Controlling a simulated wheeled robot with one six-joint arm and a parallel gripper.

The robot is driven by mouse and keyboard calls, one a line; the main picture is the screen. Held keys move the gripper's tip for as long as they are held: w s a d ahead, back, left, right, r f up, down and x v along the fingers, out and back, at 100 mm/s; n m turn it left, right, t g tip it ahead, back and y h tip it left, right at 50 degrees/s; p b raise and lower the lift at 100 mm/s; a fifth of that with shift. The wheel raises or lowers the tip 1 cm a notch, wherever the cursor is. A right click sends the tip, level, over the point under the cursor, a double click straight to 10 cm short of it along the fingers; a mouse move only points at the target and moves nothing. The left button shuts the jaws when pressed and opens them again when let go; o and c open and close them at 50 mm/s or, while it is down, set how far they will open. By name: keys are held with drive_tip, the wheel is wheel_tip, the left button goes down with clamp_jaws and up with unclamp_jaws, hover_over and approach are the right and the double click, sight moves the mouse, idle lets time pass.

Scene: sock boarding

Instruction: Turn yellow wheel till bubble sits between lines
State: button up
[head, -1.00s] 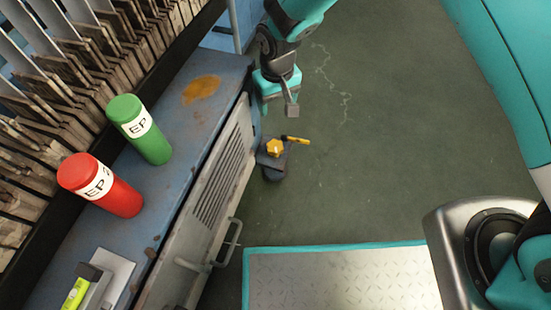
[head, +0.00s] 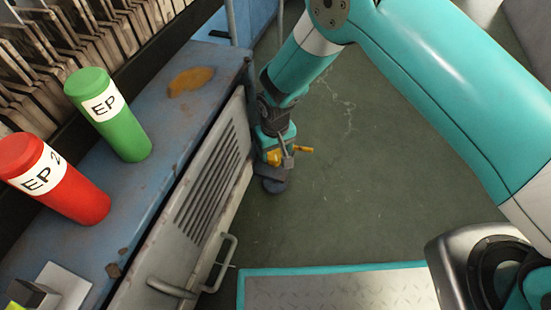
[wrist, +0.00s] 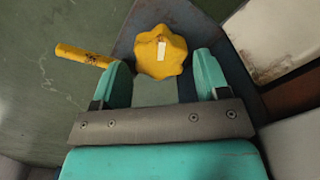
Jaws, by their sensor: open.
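In the wrist view the wheel (wrist: 150,62) carries a pale rectangular mark. My gripper (head: 283,152) is open at the wheel. In the wrist view its teal fingers (wrist: 163,66) stand either side of the wheel's near edge; I cannot tell whether they touch it. A yellow-green vial (head: 12,305), apparently the level, is cut off at the bottom left of the head view. Its bubble and lines cannot be seen.
A yellow lever (wrist: 82,55) sticks out left of the wheel in the wrist view, close to one finger. The blue cabinet top (head: 150,180) bears a green canister (head: 110,115) and a red canister (head: 55,180). A cabinet handle (head: 222,262) juts out. The green floor (head: 370,190) is clear.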

drive_tip(key=shift+f+b, duration=0.35)
drive_tip(key=shift+f, duration=0.75)
drive_tip(key=c, duration=0.6)
drive_tip(key=shift+c, duration=0.2)
